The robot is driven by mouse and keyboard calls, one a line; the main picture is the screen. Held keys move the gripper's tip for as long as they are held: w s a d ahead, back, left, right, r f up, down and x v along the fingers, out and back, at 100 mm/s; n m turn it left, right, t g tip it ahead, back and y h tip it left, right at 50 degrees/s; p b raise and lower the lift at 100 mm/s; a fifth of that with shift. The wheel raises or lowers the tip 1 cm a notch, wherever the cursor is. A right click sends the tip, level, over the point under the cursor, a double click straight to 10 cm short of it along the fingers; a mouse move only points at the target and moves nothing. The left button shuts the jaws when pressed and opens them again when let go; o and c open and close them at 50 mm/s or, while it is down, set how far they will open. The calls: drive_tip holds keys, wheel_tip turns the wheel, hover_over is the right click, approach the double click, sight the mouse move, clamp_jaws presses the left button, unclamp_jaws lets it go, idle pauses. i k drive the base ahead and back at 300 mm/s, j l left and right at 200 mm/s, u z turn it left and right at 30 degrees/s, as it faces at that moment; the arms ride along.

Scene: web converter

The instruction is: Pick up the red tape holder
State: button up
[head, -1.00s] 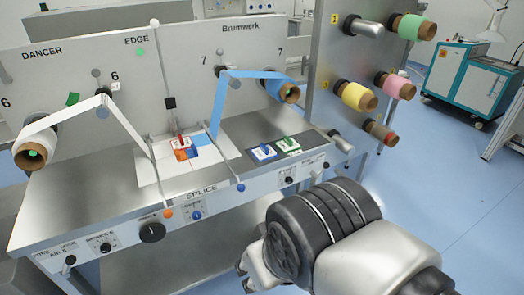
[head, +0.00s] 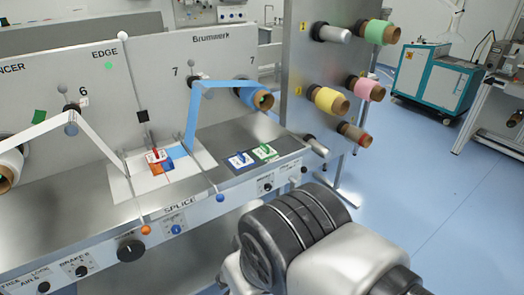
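The red tape holder (head: 156,156) is a small white block with red marks and a red upright part. It sits on the white splice plate (head: 127,188), beside or on small orange and blue pieces (head: 169,164); contact is too small to tell. A blue holder (head: 239,161) and a green holder (head: 264,153) lie on a dark mat to its right. My arm fills the bottom middle, well in front of the bench. My gripper's fingers do not show.
A blue web (head: 196,115) and a white web (head: 98,138) slant down to the plate's two sides. Knobs (head: 131,250) line the bench front. A panel with coloured rolls (head: 328,100) stands at the right.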

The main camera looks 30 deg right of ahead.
sight(156, 154)
drive_tip(key=i+u, duration=0.15)
drive_tip(key=i, duration=0.4)
drive_tip(key=i+l+u, duration=0.1)
drive_tip(key=i, duration=0.45)
drive_tip(key=i+l+u, duration=0.15)
drive_tip(key=i, duration=0.35)
drive_tip(key=i+l, duration=0.05)
